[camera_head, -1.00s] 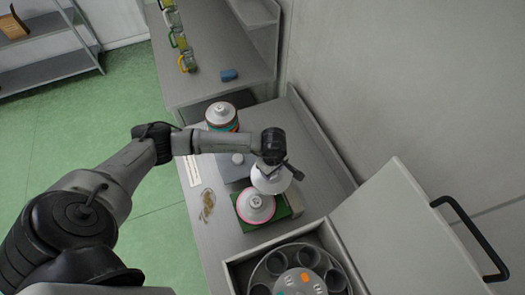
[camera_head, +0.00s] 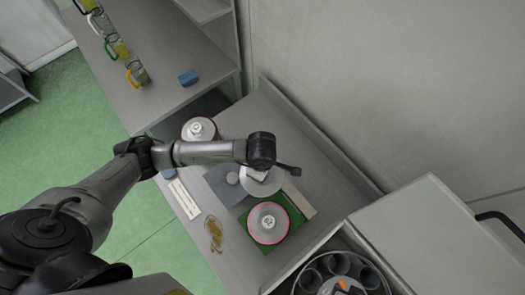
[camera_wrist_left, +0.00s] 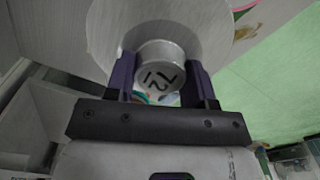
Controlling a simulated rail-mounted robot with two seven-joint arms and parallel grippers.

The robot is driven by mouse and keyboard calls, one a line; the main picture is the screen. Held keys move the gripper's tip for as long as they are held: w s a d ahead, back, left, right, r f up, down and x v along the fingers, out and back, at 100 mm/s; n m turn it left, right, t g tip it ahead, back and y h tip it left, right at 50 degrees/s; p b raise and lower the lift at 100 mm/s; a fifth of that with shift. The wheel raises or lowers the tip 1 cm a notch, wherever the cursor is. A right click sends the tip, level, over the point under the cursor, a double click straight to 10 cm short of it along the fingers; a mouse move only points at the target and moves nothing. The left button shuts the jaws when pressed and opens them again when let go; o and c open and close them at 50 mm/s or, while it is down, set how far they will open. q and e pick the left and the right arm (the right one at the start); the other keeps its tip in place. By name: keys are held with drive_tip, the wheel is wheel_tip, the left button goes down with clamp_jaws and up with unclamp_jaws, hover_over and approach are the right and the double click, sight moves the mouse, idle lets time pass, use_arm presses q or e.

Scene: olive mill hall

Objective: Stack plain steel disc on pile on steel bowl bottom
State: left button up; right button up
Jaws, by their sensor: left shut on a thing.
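My left gripper (camera_head: 260,175) is shut on the knob of a plain pale steel disc (camera_wrist_left: 105,30), which also shows in the head view (camera_head: 270,187). The knob (camera_wrist_left: 160,72) carries a dark number and sits between the purple fingers. The disc is held above the bench, beside a pile (camera_head: 268,224) with a pink-red rim on a green square (camera_head: 297,212). A second pile (camera_head: 199,130) with coloured edges stands farther back, partly behind my arm. I cannot tell a steel bowl in either pile. My right gripper is not in view.
An open case (camera_head: 330,250) with round wells is at the front right. Jugs (camera_head: 137,74) and a blue block (camera_head: 188,78) stand on the back shelf.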

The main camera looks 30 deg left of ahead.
use_arm(q)
drive_tip(key=shift+a, duration=0.4)
drive_tip(key=w+a, duration=0.1)
drive_tip(key=a, duration=1.9)
drive_tip(key=w+a, duration=0.1)
drive_tip(key=a, duration=1)
drive_tip(key=shift+w, duration=0.3)
drive_tip(key=shift+a+f+b, duration=0.1)
drive_tip(key=shift+f+b, duration=0.25)
drive_tip(key=shift+b, duration=0.25)
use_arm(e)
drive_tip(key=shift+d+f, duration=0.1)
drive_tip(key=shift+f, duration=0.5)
use_arm(q)
drive_tip(key=shift+f, duration=0.25)
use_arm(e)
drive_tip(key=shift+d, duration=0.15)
use_arm(q)
drive_tip(key=shift+f, duration=0.25)
